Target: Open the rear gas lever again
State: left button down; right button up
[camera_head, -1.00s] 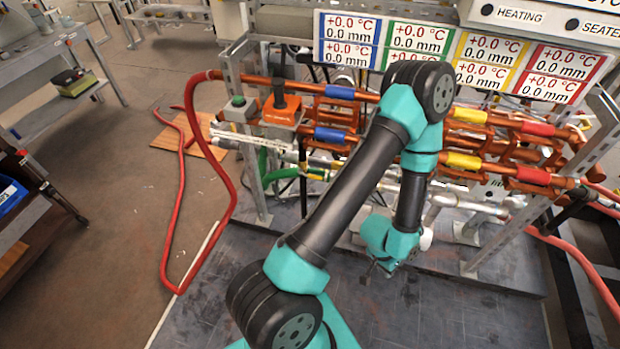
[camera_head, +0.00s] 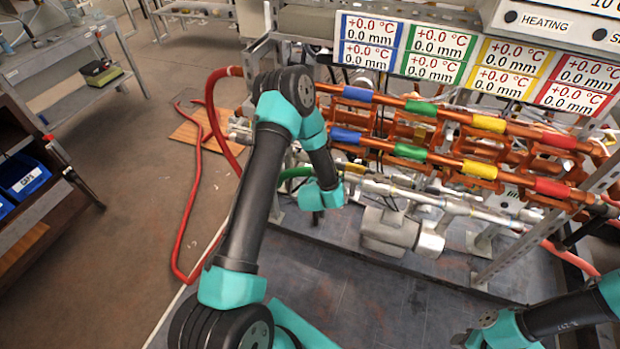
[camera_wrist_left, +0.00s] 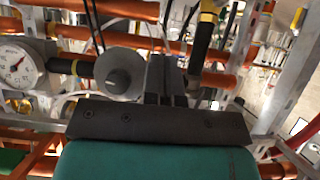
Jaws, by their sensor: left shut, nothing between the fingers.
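My left gripper (camera_head: 318,216) hangs in front of the lower pipes at the left part of the heater rack, pointing down. In the left wrist view my left gripper (camera_wrist_left: 163,65) is shut and empty, with its two dark fingers side by side. A black lever with a yellow band (camera_wrist_left: 204,38) stands just right of the fingertips and looks apart from them. I cannot tell if it is the rear gas lever. In the head view my arm hides the rack's left end. Part of my right arm shows at the lower right, with its fingers out of view.
In the left wrist view a round grey knob (camera_wrist_left: 121,72) and a pressure gauge (camera_wrist_left: 17,65) lie left of the fingers. Copper pipes (camera_head: 450,117) with coloured bands run across the rack. A red hose (camera_head: 190,215) lies on the floor at the left.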

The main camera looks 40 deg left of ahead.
pick_arm(q)
jog(key=shift+a, duration=0.3)
jog(key=s+f+x, duration=0.1)
jog(key=f+x, duration=0.1)
jog(key=x, duration=1.1)
jog(key=shift+s, duration=0.2)
jog(key=shift+d+y, duration=0.15)
jog(key=shift+y, duration=0.15)
